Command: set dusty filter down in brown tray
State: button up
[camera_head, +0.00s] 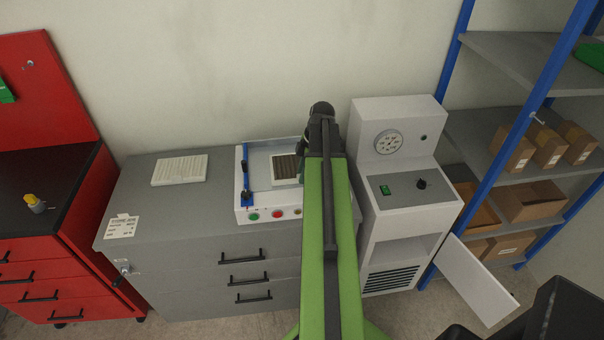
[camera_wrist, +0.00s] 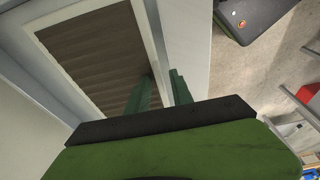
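The dusty filter is a brown pleated panel in a pale frame. In the head view the dusty filter (camera_head: 286,169) shows at the white machine's open bay, its right part hidden by my arm. In the wrist view the dusty filter (camera_wrist: 95,60) fills the upper left. My gripper (camera_wrist: 160,88) has its green fingers on either side of the filter's right frame edge, with little gap, and looks shut on it. In the head view my gripper (camera_head: 303,150) is mostly hidden behind my arm. I cannot make out a brown tray for certain; a brown open container (camera_head: 480,208) sits on the shelf rack.
A white pleated filter (camera_head: 180,169) lies on the grey cabinet (camera_head: 140,200). The white machine (camera_head: 239,206) has buttons at its front. A tall white gauge unit (camera_head: 398,130) stands close right of my arm, its door (camera_head: 482,280) open. Brown boxes (camera_head: 548,148) fill the rack.

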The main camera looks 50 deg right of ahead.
jog(key=p+v, duration=1.2)
jog(key=shift+r, duration=0.25)
jog(key=shift+f, duration=0.1)
